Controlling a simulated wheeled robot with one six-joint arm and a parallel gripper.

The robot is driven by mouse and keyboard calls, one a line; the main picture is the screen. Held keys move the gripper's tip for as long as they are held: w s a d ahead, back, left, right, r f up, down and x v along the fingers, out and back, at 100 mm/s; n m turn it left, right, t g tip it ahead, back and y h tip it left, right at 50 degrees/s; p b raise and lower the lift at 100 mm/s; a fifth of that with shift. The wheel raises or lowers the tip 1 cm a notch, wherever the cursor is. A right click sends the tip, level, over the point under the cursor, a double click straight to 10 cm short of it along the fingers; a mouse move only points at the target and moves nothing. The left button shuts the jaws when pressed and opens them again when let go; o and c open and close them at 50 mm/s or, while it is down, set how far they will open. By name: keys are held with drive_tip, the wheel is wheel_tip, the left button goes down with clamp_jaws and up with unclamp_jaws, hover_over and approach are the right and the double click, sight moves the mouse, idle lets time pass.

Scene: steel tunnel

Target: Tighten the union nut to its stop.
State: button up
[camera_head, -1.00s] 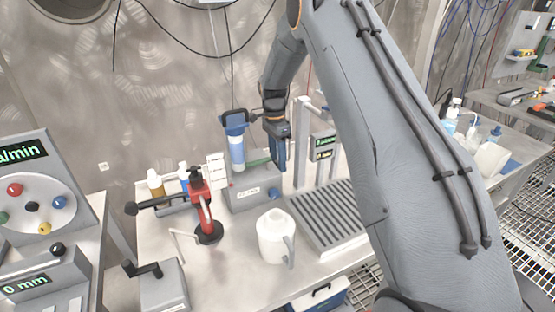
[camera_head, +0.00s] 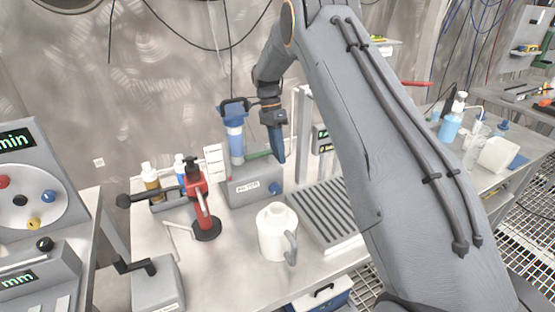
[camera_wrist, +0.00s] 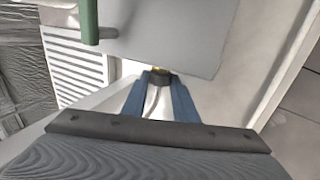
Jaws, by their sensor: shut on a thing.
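My gripper (camera_wrist: 158,82) has its two blue fingers closed on a small dark nut (camera_wrist: 158,77), which I take to be the union nut. A brass-coloured bit (camera_wrist: 160,70) shows just beyond it, against the grey housing, and a pale hose (camera_wrist: 152,105) runs back between the fingers. The fingertips and the nut are hidden there. How far the nut is turned I cannot tell.
A white jug (camera_head: 272,236) stands in front of the box, with a grooved tray (camera_head: 325,215) to its right. A red stand (camera_head: 203,205) and small bottles (camera_head: 152,180) are on the left. In the wrist view a green bar (camera_wrist: 89,20) is close at upper left.

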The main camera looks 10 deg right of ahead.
drive_tip(key=shift+w+f+g+b, duration=0.15)
drive_tip(key=shift+g+b, duration=0.35)
drive_tip(key=shift+b, duration=0.7)
drive_tip(key=shift+w+f+g+b, duration=0.15)
drive_tip(key=shift+g+b, duration=0.35)
drive_tip(key=shift+b, duration=0.7)
drive_tip(key=shift+r+b, duration=0.1)
drive_tip(key=shift+b, duration=0.25)
drive_tip(key=shift+r+g+h+b, duration=0.15)
drive_tip(key=shift+g+h+b, duration=0.15)
drive_tip(key=shift+g+b, duration=0.25)
drive_tip(key=o, duration=1.1)
drive_tip(key=shift+c, duration=0.2)
wheel_tip(320, 180, up, 10)
drive_tip(key=b, duration=0.1)
